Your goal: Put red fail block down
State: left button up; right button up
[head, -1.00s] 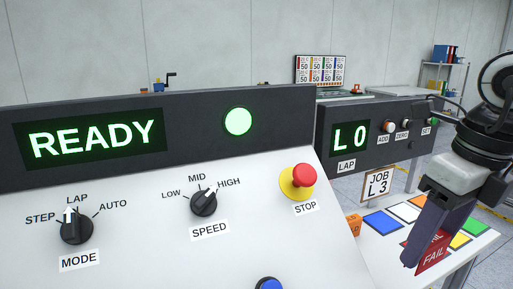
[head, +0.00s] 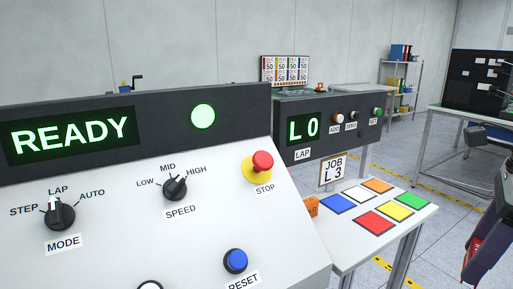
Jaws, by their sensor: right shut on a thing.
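My right gripper (head: 478,268) is at the right edge of the head view, partly cut off, with its fingers pointing down. It is shut on the red fail block (head: 471,256), which shows only as a thin red strip beside the dark finger; its label cannot be read now. The gripper and block are to the right of the small white table (head: 392,240) in the picture, apart from its colored squares. The red square (head: 375,223) on that table is bare. My left gripper is not in view.
The table also has blue (head: 338,204), white (head: 357,195), orange (head: 378,186), yellow (head: 397,211) and green (head: 413,199) squares, all bare. An orange block (head: 311,205) stands by its left edge. The control panel (head: 120,240) fills the left. A workbench (head: 470,118) stands behind right.

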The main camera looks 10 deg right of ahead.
jog(key=s+a+f+n+g, duration=0.1)
jog(key=s+a+f+n, duration=0.1)
jog(key=f+n, duration=0.4)
jog(key=s+a+f+n, duration=0.1)
jog(key=a+f+n, duration=0.1)
jog(key=f+n, duration=0.35)
jog(key=w+a+f+n+g+h+p, duration=0.1)
jog(key=w+a+n+g, duration=0.1)
jog(key=a+n, duration=1.4)
jog(key=shift+w+f+n, duration=0.15)
jog(key=shift+f+n, duration=0.1)
jog(key=shift+n, duration=0.1)
